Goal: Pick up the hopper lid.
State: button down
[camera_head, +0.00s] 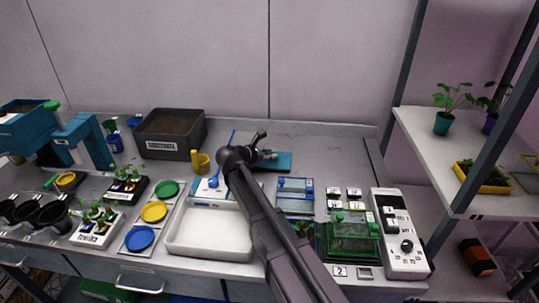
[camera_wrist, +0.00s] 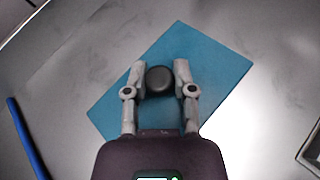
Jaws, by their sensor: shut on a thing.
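The hopper lid (camera_wrist: 205,75) is a flat teal rectangle with a round dark knob (camera_wrist: 159,79) on top. In the head view the lid (camera_head: 284,162) is at the back of the bench, right of the soil box, partly hidden by my arm. My gripper (camera_wrist: 160,77) is above the lid and shut on its knob, one finger on each side. My gripper (camera_head: 268,154) also shows small in the head view. I cannot tell whether the lid rests on the bench or is slightly raised.
A blue rod (camera_wrist: 24,138) lies left of the lid. A dark soil box (camera_head: 170,134) stands to the left, with a yellow cup (camera_head: 201,163) nearby. A blue-framed tray (camera_head: 295,196) is in front of the lid. Bare bench (camera_head: 335,150) extends to the right.

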aim_at(270, 152)
jog(key=shift+r+p, duration=4.35)
jog(key=shift+r, duration=0.25)
jog(key=shift+r+p, duration=0.65)
jog(key=shift+s+f, duration=0.1)
